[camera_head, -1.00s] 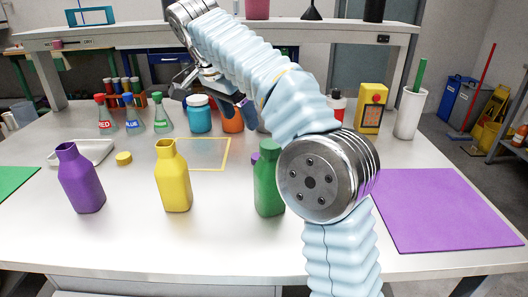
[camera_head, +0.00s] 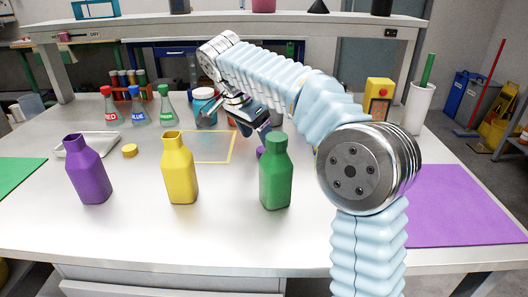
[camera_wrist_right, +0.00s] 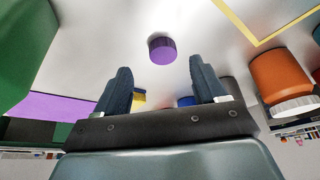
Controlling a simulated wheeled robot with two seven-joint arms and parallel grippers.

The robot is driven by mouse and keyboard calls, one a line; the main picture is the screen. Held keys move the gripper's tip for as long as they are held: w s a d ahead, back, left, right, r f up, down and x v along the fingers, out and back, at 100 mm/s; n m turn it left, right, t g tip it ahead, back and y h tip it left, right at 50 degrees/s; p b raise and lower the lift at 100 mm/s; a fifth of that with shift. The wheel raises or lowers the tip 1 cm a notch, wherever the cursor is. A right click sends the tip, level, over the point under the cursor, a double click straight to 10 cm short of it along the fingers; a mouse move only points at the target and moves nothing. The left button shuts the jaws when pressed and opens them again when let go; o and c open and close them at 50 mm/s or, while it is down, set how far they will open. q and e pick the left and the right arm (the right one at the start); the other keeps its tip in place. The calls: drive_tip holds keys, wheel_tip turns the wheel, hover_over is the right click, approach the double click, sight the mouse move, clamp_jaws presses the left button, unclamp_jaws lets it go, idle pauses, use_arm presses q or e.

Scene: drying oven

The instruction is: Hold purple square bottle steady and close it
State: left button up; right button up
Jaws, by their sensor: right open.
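The purple square bottle (camera_head: 89,172) stands upright at the left of the table, its mouth open with no cap on it. A purple cap (camera_head: 262,151) lies on the table, partly hidden behind the green bottle in the head view. In the right wrist view the purple cap (camera_wrist_right: 162,49) sits in line with the gap between the fingers, with nothing gripped. My right gripper (camera_head: 236,125) is open and empty, above the table behind the green bottle. It also shows in the wrist view (camera_wrist_right: 160,68). My left gripper is not in view.
A yellow open bottle (camera_head: 180,170) and a capped green bottle (camera_head: 275,175) stand at the front. A yellow cap (camera_head: 129,151) lies near the white tray (camera_head: 102,143). The orange bottle (camera_wrist_right: 281,82) is near my right gripper. A purple mat (camera_head: 450,210) lies right.

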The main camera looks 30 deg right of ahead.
sight(263, 149)
drive_tip(key=shift+f, duration=0.1)
drive_tip(key=x, duration=0.5)
drive_tip(key=shift+w+d, duration=0.1)
drive_tip(key=shift+w, duration=0.2)
drive_tip(key=c, duration=1.1)
drive_tip(key=shift+r, duration=0.2)
wheel_tip(263, 149, up, 10)
drive_tip(key=shift+f, duration=0.1)
